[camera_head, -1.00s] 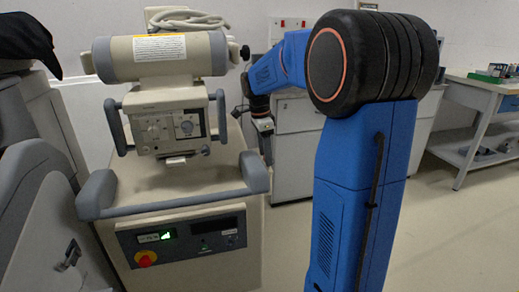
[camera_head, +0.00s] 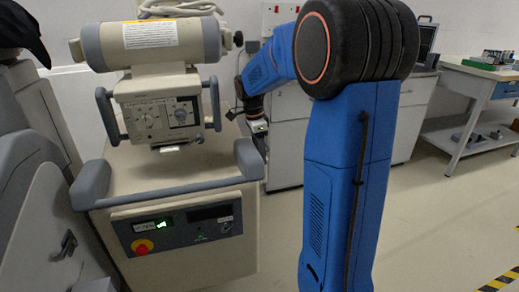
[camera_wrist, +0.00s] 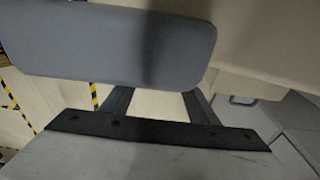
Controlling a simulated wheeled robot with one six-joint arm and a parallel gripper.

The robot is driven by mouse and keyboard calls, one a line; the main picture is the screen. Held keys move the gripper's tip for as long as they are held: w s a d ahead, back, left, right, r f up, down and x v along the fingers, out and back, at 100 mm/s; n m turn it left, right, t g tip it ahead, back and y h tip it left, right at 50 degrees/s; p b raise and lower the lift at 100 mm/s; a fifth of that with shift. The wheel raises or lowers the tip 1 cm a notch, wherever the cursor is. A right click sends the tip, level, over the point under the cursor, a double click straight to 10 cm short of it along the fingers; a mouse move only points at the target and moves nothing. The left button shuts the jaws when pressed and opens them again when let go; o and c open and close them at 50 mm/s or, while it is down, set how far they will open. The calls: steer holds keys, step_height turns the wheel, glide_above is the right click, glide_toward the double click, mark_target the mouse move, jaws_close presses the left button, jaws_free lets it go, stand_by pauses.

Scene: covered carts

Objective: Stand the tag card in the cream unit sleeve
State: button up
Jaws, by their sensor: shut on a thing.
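The cream unit (camera_head: 158,103) stands on a cream cart at left in the head view, with a dial panel and a small pale piece (camera_head: 170,148) under it. I cannot tell whether that piece is its sleeve. My gripper (camera_head: 260,140) is right of the unit, by the cart's right grey handle (camera_head: 248,158). In the wrist view my two dark fingers (camera_wrist: 160,100) are apart, with a pale area between them. A rounded grey panel (camera_wrist: 105,42) covers their tips; I cannot tell whether it is the held tag card or the cart handle.
A light grey drawer cabinet (camera_head: 290,145) stands close behind my gripper. A grey machine (camera_head: 35,200) crowds the cart on the left. A workbench (camera_head: 472,88) stands at the back right. Open floor (camera_head: 445,230) lies right of my arm, with striped tape at the corner.

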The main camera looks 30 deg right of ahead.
steer(key=shift+f, duration=0.3)
steer(key=o, duration=1.4)
steer(key=shift+r, duration=0.1)
step_height(320, 180, up, 7)
steer(key=shift+a+r, duration=0.15)
steer(key=shift+a, duration=0.3)
